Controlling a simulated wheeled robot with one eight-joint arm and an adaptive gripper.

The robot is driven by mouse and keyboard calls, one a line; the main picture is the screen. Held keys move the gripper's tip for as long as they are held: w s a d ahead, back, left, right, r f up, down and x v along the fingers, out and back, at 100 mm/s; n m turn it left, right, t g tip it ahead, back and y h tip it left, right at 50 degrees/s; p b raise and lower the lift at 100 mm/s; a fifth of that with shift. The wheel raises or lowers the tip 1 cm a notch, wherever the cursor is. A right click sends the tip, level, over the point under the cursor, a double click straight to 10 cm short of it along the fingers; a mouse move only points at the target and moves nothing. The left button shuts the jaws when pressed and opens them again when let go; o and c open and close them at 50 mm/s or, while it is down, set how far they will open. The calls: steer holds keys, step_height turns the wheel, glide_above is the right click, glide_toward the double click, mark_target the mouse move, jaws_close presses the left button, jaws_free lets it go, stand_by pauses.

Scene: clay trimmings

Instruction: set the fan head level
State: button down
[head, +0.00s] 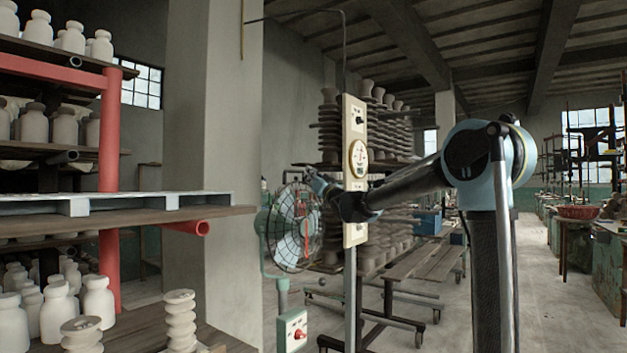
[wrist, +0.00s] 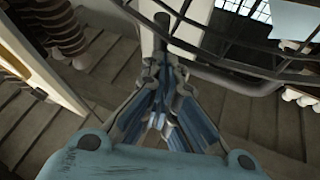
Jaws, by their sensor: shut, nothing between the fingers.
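The fan head (head: 292,228) is a round wire cage with a pale teal housing, on a teal post beyond my arm. Its face points to the right and toward me; I cannot tell its exact tilt. A red strip shows at the cage. My gripper (head: 318,186) is at the cage's upper right edge, partly hidden by my own wrist. In the wrist view my gripper (wrist: 163,72) is shut with nothing in it. Dark curved cage bars of the fan head (wrist: 235,48) run just past the fingertips. I cannot tell whether they touch.
A tall cream control panel (head: 355,130) stands close by my wrist. A switch box (head: 292,329) with a red knob sits low on the fan post. Shelves of white jars (head: 60,310) are at left, a cart (head: 420,262) behind. Open floor lies right.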

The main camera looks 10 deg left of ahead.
steer(key=v, duration=1.4)
steer(key=s+d+f+m+g+h, duration=0.1)
steer(key=s+d+f+m+h, duration=0.2)
steer(key=d+f+h, duration=0.65)
steer(key=s+d+f+m+g+h, duration=0.1)
steer(key=s+d+f+m+h, duration=0.3)
steer(key=d+f, duration=1)
steer(key=s+d+f+g+h, duration=0.3)
steer(key=s+d+f+g, duration=0.3)
steer(key=s+d+f, duration=0.5)
steer(key=s+f+g, duration=0.3)
steer(key=s+f, duration=0.3)
steer(key=s, duration=0.4)
steer(key=s+d+f+g, duration=0.1)
steer(key=s+f+g, duration=0.2)
steer(key=s+f, duration=0.4)
steer(key=s, duration=0.3)
steer(key=shift+s+d+f, duration=0.2)
steer(key=shift+s+f, duration=0.1)
steer(key=shift+f, duration=0.05)
steer(key=shift+w+f+g, duration=0.2)
steer(key=shift+w+g, duration=0.1)
steer(key=shift+w, duration=0.15)
